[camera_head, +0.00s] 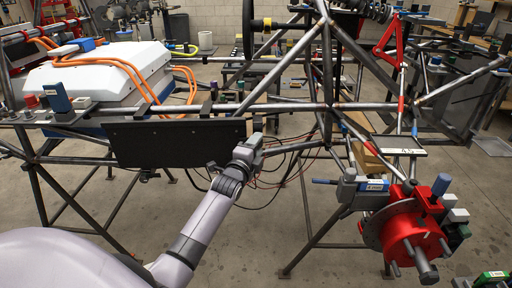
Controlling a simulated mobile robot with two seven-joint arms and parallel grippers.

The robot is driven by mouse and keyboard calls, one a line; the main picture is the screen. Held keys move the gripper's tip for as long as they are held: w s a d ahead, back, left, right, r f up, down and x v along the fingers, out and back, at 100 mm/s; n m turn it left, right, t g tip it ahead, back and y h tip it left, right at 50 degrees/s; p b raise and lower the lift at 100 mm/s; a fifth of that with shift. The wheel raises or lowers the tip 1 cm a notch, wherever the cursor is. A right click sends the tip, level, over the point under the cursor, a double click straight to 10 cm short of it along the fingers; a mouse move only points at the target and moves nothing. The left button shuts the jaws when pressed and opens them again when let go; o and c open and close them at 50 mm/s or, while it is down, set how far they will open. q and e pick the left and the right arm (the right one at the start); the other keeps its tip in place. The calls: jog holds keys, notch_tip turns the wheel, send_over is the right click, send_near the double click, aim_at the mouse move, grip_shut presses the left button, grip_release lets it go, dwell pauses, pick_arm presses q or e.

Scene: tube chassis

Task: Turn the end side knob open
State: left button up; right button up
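I cannot tell for sure which part is the end side knob. A blue cylindrical knob (441,185) stands up on the red hub (411,232) at the right end of the tube chassis. A blue rod-like handle (325,181) points left from a grey block (364,190) beside the hub's disc. My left arm reaches in from the lower left, and its gripper (252,146) is beside the right end of a black panel, well left of the hub. Its fingers are too small to tell open or shut. My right gripper is not in view.
The tube chassis (272,108) spans the view on stands. A black panel (178,142) hangs at its front. A white box (98,72) with orange cables sits on the left. Thin wires hang near my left gripper. The floor (330,262) below is partly clear between stand legs.

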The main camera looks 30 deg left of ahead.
pick_arm(q)
jog(key=c, duration=0.7)
jog(key=shift+w+d+f+n+t+y+b, duration=0.15)
jog(key=shift+n+y+b, duration=1.4)
jog(key=shift+n, duration=2.15)
jog(key=shift+s+f+n+t+y+b, duration=0.1)
jog(key=shift+n+y+b, duration=1.4)
jog(key=shift+n, duration=2.2)
jog(key=shift+w+d+f+n+t+y+b, duration=0.15)
jog(key=shift+n+y+b, duration=1.35)
jog(key=shift+n, duration=2.2)
jog(key=shift+s, duration=0.1)
